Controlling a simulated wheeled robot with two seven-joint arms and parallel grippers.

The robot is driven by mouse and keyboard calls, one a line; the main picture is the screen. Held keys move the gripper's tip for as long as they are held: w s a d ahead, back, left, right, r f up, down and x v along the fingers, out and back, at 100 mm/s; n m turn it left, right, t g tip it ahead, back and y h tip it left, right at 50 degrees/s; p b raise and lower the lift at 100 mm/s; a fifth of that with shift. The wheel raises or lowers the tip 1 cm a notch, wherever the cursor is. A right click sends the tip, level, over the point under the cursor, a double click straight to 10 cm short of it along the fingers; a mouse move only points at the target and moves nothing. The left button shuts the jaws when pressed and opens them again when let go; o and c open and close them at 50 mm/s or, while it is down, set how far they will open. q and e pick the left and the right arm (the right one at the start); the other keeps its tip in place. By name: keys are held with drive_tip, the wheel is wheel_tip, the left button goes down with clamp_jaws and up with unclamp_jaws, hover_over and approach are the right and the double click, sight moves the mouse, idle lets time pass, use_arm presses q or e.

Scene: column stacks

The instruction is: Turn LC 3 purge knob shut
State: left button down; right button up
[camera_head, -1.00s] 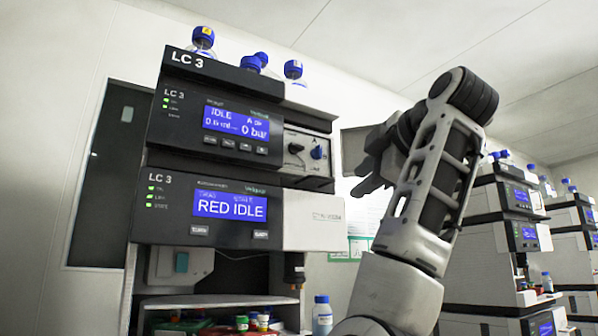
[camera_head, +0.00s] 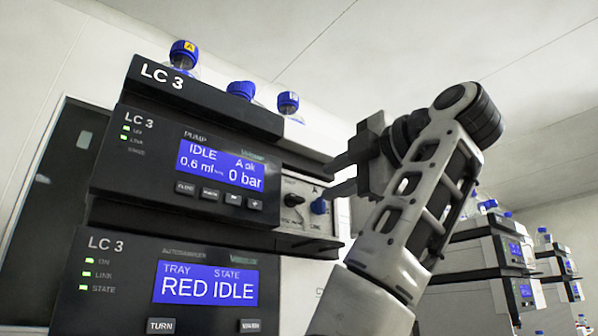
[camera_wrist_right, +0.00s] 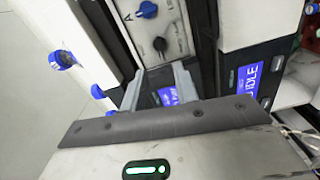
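The LC 3 pump module (camera_head: 170,178) shows "IDLE" and "0 bar". The small panel at its right end carries a black knob (camera_head: 293,200) and a blue knob (camera_head: 319,206). Their labels are too small to read surely, so I cannot tell which is the purge knob. In the right wrist view the blue knob (camera_wrist_right: 148,10) and black knob (camera_wrist_right: 160,44) lie beyond the fingertips. My right gripper (camera_head: 330,180) is open and empty, just right of the panel and apart from both knobs. Its two spread fingers (camera_wrist_right: 159,70) also show in the wrist view. My left gripper is out of view.
Blue-capped bottles (camera_head: 240,90) stand on top of the stack. The autosampler (camera_head: 130,285) below shows "RED IDLE". Other instrument stacks (camera_head: 490,265) stand at the right. A dark door (camera_head: 50,190) is at the left.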

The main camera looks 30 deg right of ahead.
sight(297, 198)
drive_tip(key=w+p, duration=0.1)
drive_tip(key=w, duration=0.2)
drive_tip(key=w+p, duration=0.2)
drive_tip(key=w, duration=0.1)
drive_tip(key=w+p, duration=0.1)
drive_tip(key=w, duration=0.2)
drive_tip(key=shift+w+a+p, duration=0.15)
drive_tip(key=shift+a+p, duration=0.2)
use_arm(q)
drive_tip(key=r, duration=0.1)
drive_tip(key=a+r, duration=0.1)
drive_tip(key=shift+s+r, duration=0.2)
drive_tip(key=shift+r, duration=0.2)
use_arm(e)
drive_tip(key=shift+f, duration=0.1)
clamp_jaws()
